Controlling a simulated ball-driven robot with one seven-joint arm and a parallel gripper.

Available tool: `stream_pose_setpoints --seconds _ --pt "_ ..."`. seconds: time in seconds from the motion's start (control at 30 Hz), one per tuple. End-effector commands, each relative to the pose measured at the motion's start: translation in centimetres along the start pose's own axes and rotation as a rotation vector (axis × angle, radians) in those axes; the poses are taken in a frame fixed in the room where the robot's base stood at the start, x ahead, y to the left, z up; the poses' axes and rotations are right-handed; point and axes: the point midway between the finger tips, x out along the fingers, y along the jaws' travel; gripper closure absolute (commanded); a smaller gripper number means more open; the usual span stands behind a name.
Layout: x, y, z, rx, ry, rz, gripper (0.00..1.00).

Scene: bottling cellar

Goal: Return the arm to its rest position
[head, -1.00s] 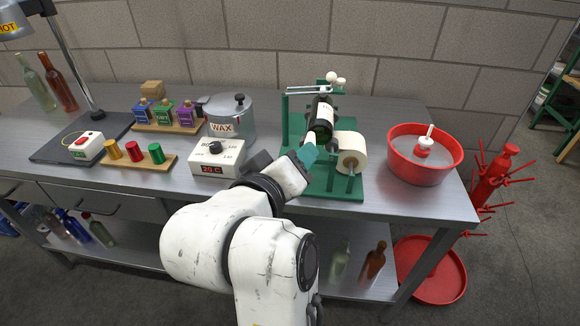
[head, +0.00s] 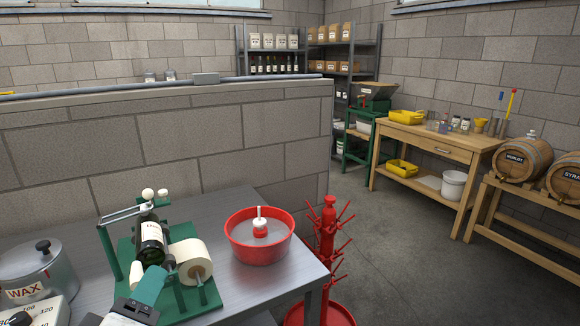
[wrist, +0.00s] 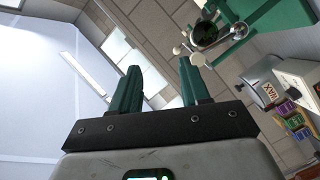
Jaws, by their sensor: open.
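My gripper (wrist: 160,88) is open in the wrist view, with two green fingers apart and nothing between them. The wrist view is tilted and looks up past the labelling machine toward the wall and a bright ceiling area. In the head view my gripper (head: 149,287) shows only in part at the bottom, in front of the green labelling machine (head: 125,250). A dark bottle (head: 152,238) lies tilted in that machine, beside a white label roll (head: 190,260). Most of my arm is out of the head view.
A wax pot (head: 38,270) stands left of the machine. A red basin (head: 258,250) is to its right near the metal table's (head: 295,277) edge. A red bottle tree (head: 328,240) stands on the floor beyond. A wooden bench (head: 430,142) and barrels (head: 522,160) are at the right.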

Motion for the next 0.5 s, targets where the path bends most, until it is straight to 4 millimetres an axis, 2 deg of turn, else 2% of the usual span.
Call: stream_pose_setpoints --seconds 0.03,0.13,0.2,0.3,0.4,0.5 --pt "1.1 1.8 2.0 -0.103 -0.012 0.097 0.54" --pt "2.4 6.1 5.2 -0.395 -0.037 0.327 0.54" --pt "2.6 8.8 7.1 -0.634 -0.069 0.484 0.54" --pt "2.1 11.6 9.2 -1.001 -0.129 0.675 0.54" --pt "1.3 12.8 10.8 -1.392 -0.194 0.835 0.54" --pt "0.6 12.3 12.3 -1.804 -0.251 0.958 0.54"
